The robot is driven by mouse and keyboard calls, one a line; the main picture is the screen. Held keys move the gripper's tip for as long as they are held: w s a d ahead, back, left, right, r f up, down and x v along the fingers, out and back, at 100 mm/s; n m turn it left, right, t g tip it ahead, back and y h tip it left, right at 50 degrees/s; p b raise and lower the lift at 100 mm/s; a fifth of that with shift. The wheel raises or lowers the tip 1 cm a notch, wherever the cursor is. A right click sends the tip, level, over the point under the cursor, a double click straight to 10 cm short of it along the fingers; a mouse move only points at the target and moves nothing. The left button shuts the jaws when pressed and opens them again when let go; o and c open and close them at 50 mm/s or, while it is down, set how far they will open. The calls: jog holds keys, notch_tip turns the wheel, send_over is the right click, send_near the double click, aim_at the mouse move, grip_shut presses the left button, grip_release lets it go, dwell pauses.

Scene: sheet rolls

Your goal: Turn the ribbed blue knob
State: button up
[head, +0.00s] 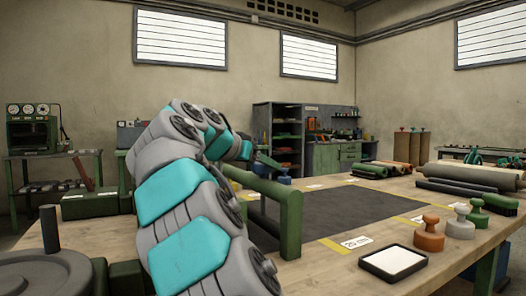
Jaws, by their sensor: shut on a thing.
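My arm reaches from the front over the bench, and my gripper (250,155) is at its far end, small and partly covered by my own arm. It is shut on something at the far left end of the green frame. A small patch of blue, the blue knob (259,168), shows just under and right of my gripper. Its ribs are too small to make out, and the contact of the fingers is hidden. A second small blue piece (284,180) stands a little further right on the bench.
The green frame's rail (262,186) runs beside a dark mat (335,210) on the wooden bench. Orange (429,236), white (461,223) and green (478,212) knobbed pieces and a white-topped tray (393,262) stand at the right. Rolls (470,175) lie behind them.

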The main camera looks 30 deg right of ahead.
jog(key=m+g+p, duration=0.2)
jog(key=p, duration=0.1)
jog(key=shift+w+r+g+h, duration=0.15)
jog(key=shift+r+g+h, duration=0.15)
jog(key=m+g+p, duration=0.2)
jog(key=p, duration=0.1)
jog(key=shift+f, duration=0.2)
jog(key=shift+f+m+g+h+p, duration=0.1)
jog(key=shift+m+g+h+p, duration=0.25)
jog(key=shift+p, duration=0.25)
jog(key=o, duration=1.4)
jog(key=shift+c, duration=0.2)
jog(key=shift+a, duration=0.1)
